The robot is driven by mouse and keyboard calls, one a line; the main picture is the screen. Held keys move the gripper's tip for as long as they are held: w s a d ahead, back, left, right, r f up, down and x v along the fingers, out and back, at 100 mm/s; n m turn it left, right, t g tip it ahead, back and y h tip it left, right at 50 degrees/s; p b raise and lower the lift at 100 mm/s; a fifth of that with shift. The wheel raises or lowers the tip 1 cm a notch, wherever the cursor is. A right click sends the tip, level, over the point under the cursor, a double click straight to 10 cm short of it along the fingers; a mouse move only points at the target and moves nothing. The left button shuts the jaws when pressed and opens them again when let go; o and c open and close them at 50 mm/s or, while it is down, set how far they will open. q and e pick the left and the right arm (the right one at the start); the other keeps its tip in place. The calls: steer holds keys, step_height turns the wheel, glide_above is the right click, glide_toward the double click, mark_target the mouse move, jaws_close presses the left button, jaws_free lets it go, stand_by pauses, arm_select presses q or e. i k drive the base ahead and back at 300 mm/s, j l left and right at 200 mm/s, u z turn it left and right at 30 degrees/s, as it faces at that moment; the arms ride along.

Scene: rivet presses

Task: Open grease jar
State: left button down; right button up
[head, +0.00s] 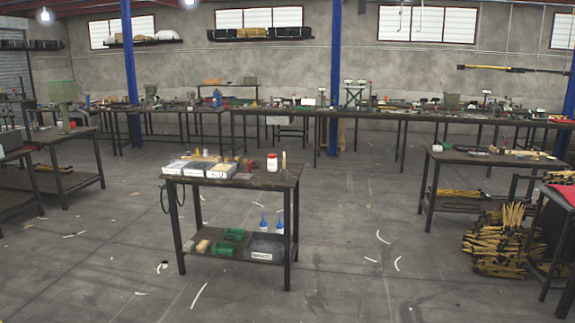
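A small white jar with a red lid (272,162) stands upright on the dark top of the middle table (262,183), toward its right side. It looks like the grease jar, with its lid on. The table is some way in front of me. Neither of my grippers shows in the head view.
White bins (198,169) stand left of the jar, and a thin upright object (284,160) stands close to its right. Blue bottles (263,224) and green trays (228,240) sit on the lower shelf. Open floor (345,270) surrounds the table. Another table (490,160) stands right.

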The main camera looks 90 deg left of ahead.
mark_target(272, 163)
steer(key=u, duration=3)
steer(key=i+l+u, duration=0.25)
steer(key=i, duration=0.75)
steer(key=i+l+u, duration=0.25)
steer(key=i+l, duration=0.25)
steer(key=i, duration=0.45)
steer(key=i+l+u, duration=0.25)
steer(key=i+l, duration=0.4)
steer(key=i, duration=0.25)
steer(key=i+l+u, duration=0.25)
steer(key=i+l, duration=0.55)
